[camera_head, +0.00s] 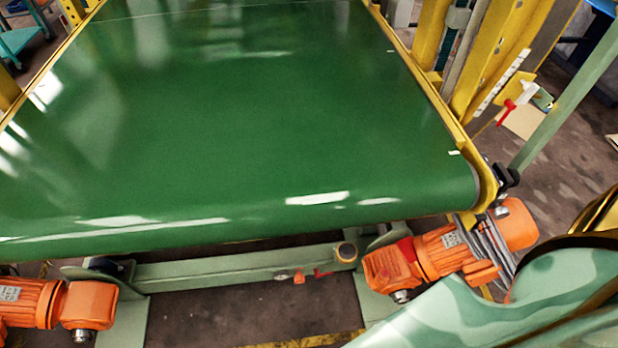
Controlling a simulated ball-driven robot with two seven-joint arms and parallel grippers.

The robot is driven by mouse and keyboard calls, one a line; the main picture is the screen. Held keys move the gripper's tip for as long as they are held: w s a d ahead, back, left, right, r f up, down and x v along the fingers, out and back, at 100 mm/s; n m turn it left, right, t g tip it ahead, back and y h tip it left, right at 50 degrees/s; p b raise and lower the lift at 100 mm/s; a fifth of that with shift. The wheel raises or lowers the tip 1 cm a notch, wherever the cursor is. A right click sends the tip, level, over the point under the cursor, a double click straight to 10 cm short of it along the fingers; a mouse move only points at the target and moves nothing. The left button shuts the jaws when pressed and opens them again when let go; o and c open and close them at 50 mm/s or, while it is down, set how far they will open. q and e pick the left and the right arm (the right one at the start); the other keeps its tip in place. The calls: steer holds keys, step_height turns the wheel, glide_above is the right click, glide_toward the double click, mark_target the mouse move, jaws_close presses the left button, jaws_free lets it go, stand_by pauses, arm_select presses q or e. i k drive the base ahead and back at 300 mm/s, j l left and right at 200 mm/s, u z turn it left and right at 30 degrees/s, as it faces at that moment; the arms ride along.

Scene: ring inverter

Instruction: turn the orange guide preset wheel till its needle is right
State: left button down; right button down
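A small orange-red fitting (299,277) sits on the green cross beam below the belt, too small to read. A red-handled part (507,108) is by the yellow post at the upper right, near a white scale strip (502,80). Neither gripper shows. A pale green patterned arm link, which looks like mine, comes in at the lower right and hides what is behind it.
A wide green conveyor belt (240,130) with yellow side rails fills the middle. Orange motors stand below it at the left (55,303) and right (445,250). A green slanted post (575,90) stands at the right. Bare floor (565,150) shows there.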

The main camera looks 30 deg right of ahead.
mark_target(299, 278)
steer(key=k+j+z, duration=0.15)
steer(key=k+z, duration=0.2)
steer(key=k+j+z, duration=0.1)
steer(key=k+z, duration=0.25)
